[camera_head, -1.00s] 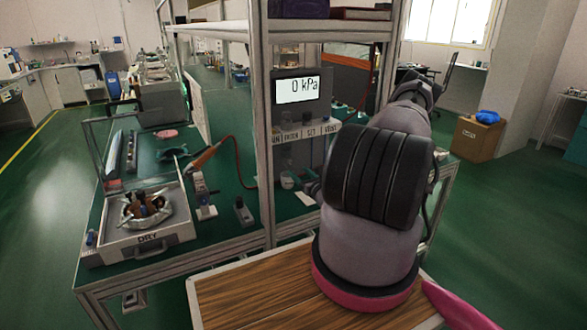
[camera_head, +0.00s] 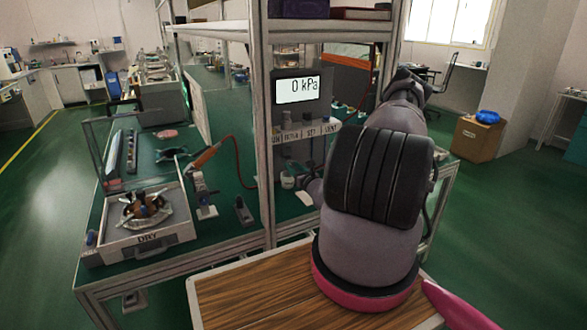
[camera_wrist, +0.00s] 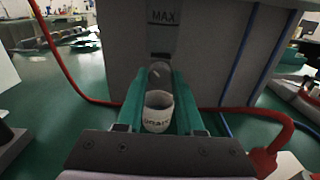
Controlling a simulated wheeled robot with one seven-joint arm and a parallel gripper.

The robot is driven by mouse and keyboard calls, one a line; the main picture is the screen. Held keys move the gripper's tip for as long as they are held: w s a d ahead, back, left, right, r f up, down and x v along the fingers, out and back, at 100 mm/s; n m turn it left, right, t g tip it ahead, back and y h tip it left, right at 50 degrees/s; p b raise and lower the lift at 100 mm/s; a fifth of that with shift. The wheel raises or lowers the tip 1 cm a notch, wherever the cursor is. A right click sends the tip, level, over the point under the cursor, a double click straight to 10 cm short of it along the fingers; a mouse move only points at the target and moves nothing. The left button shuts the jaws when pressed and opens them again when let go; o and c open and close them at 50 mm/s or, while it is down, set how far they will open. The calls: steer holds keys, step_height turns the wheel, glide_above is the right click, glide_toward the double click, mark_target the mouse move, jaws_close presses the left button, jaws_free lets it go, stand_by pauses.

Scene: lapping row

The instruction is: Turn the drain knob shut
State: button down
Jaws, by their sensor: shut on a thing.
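In the wrist view, my gripper (camera_wrist: 160,76) has its two green fingers closed around a small grey rounded piece (camera_wrist: 160,71), which looks like the drain knob, low on the front of a grey cabinet (camera_wrist: 205,55). The fingers hide its sides, and its turn angle cannot be told. A pale cup marked DRAIN (camera_wrist: 158,112) shows between the fingers, nearer the camera.
A red hose (camera_wrist: 65,65) hangs left of the cabinet, and a red hose with a thick end (camera_wrist: 275,140) lies at right. In the head view, a shelf post (camera_head: 264,150) stands left of the cabinet, and a tray marked DRY (camera_head: 150,240) sits further left.

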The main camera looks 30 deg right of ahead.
steer(key=shift+m, duration=0.3)
steer(key=m, duration=0.3)
steer(key=shift+m, duration=1.7)
steer(key=shift+f+m, duration=0.1)
steer(key=shift+m, duration=0.2)
steer(key=c, duration=0.5)
jaws_free()
steer(key=shift+s, duration=0.1)
